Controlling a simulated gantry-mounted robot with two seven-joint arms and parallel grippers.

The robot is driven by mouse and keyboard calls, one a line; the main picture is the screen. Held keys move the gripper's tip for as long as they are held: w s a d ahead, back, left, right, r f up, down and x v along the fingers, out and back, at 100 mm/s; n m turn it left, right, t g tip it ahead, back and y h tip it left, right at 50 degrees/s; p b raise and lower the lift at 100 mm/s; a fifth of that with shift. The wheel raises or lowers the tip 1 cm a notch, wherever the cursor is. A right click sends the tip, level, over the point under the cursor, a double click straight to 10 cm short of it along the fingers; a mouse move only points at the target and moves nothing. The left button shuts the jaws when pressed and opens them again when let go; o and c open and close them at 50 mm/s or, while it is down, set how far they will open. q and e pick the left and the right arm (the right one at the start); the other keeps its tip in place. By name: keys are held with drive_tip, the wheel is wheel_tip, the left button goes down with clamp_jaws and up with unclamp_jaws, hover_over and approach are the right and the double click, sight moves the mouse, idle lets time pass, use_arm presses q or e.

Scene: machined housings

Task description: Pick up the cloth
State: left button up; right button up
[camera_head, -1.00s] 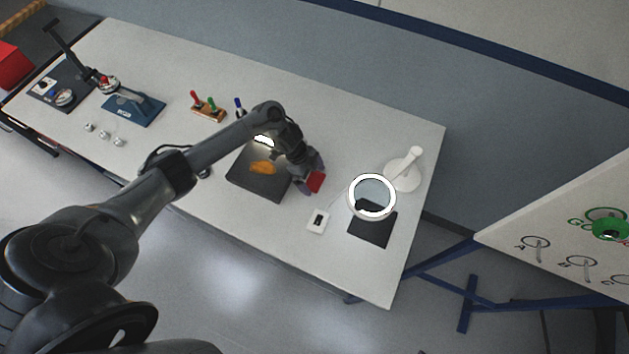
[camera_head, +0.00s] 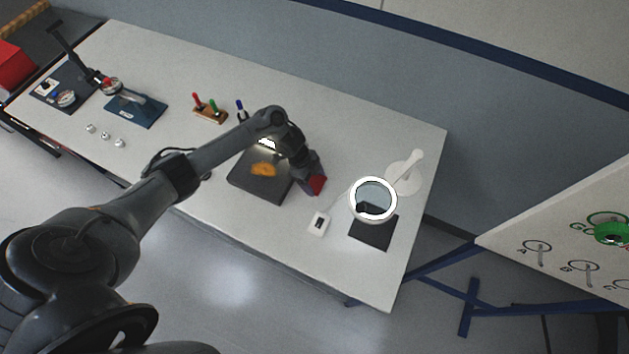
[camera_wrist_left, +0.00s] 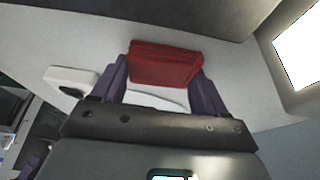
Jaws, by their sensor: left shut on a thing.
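The cloth (camera_wrist_left: 165,66) is a red, folded, block-like piece. In the left wrist view it sits between the two purple-grey fingers of my left gripper (camera_wrist_left: 163,76), which is shut on it. In the head view the red cloth (camera_head: 319,185) shows at the tip of my left gripper (camera_head: 311,184), over the bench just right of a dark box-like pad. The fingers partly hide it there. I cannot tell whether the cloth still touches the bench. My right gripper is not in view.
The dark pad (camera_head: 249,184) carries an orange piece (camera_head: 263,170). A white ring magnifier (camera_head: 353,202) on a stand rises above a black mat (camera_head: 371,237). A small white device (camera_head: 319,223) lies nearby. Coloured-handled tools (camera_head: 211,107) stand behind.

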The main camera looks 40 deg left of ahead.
sight(314, 181)
use_arm(q)
wheel_tip(314, 181, up, 18)
drive_tip(key=p, duration=0.3)
idle(0.4)
drive_tip(key=o, duration=0.4)
drive_tip(key=c, duration=0.3)
drive_tip(key=shift+w, duration=0.1)
